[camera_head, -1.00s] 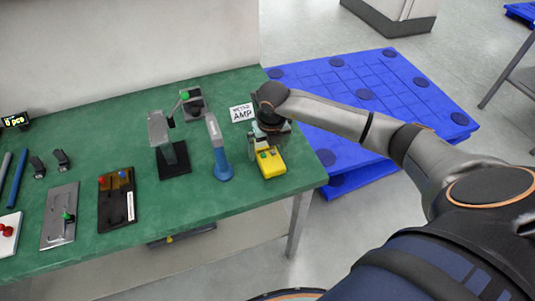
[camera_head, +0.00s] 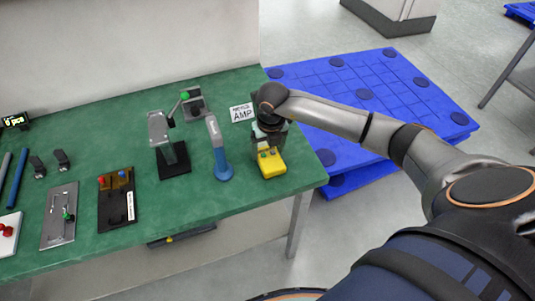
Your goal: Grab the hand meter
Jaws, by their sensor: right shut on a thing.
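The hand meter (camera_head: 271,165) is a yellow device with a dark upper part, near the right end of the green table. My right gripper (camera_head: 268,136) is over its upper end and shut on it. The arm and wrist hide the fingers and much of the meter's top. I cannot tell whether the meter touches the table. My left gripper is not in view.
A black-based stand (camera_head: 174,160) is further left. A white AMP sign (camera_head: 242,113) is behind. A blue pallet (camera_head: 400,95) lies on the floor beyond the green table (camera_head: 200,202).

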